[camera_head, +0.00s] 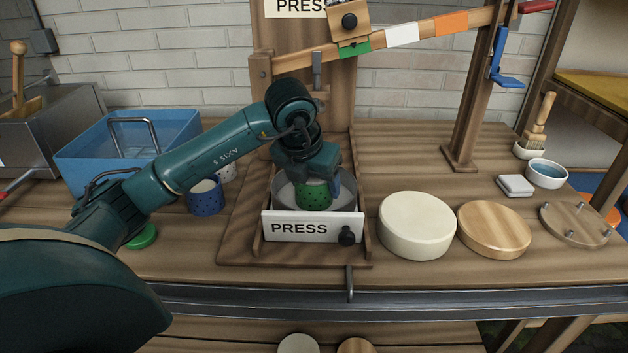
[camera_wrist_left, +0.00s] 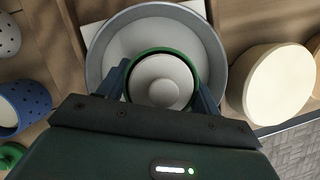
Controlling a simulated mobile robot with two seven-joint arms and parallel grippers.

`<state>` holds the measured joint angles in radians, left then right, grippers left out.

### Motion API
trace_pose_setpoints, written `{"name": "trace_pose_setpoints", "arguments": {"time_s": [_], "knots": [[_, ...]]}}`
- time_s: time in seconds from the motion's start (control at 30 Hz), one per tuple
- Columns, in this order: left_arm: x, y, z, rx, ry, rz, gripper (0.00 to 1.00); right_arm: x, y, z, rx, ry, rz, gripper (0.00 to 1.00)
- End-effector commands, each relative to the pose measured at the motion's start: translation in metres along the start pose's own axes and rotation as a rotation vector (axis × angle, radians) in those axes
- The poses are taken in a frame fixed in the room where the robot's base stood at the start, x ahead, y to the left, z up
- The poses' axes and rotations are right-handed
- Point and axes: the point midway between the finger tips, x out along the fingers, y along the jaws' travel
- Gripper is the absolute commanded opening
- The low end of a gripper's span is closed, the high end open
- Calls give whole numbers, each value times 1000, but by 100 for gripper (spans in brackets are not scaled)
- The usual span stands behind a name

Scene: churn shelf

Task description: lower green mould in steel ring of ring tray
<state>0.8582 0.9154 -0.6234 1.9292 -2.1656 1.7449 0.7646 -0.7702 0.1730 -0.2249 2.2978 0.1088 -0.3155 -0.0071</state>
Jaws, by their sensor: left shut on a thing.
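The green mould (camera_head: 314,195) is a perforated cup with pale contents, seen from above in the left wrist view (camera_wrist_left: 161,80). My left gripper (camera_head: 312,180) is shut on it, one finger on each side, in the left wrist view too (camera_wrist_left: 162,88). The mould is upright, inside the outline of the round steel ring (camera_head: 345,196) of the ring tray. The ring's rim surrounds it in the left wrist view (camera_wrist_left: 97,62). I cannot tell whether the mould touches the bottom. A white PRESS plate (camera_head: 325,229) hides the ring's front. My right gripper is not in view.
A blue bin (camera_head: 85,160) and blue mould (camera_head: 205,197) stand to the left, with a green lid (camera_head: 143,237) nearer. A cream disc (camera_head: 417,225) and wooden disc (camera_head: 494,229) lie right of the tray. The press lever (camera_head: 400,39) hangs above.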

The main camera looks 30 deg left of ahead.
Motion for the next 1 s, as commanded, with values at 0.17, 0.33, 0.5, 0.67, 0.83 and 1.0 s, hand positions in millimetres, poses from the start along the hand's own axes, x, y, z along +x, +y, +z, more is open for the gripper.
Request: {"name": "trace_pose_setpoints", "arguments": {"time_s": [0.17,0.33,0.5,0.67,0.83,1.0], "knots": [[3,0,-1,0,-2,0,42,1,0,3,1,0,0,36],[2,0,-1,0,-1,0,42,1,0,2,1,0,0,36],[2,0,-1,0,-1,0,78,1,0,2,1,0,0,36],[2,0,-1,0,-1,0,90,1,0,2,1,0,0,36],[3,0,-1,0,1,0,90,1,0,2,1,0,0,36],[3,0,-1,0,1,0,90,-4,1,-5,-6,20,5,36]]}}
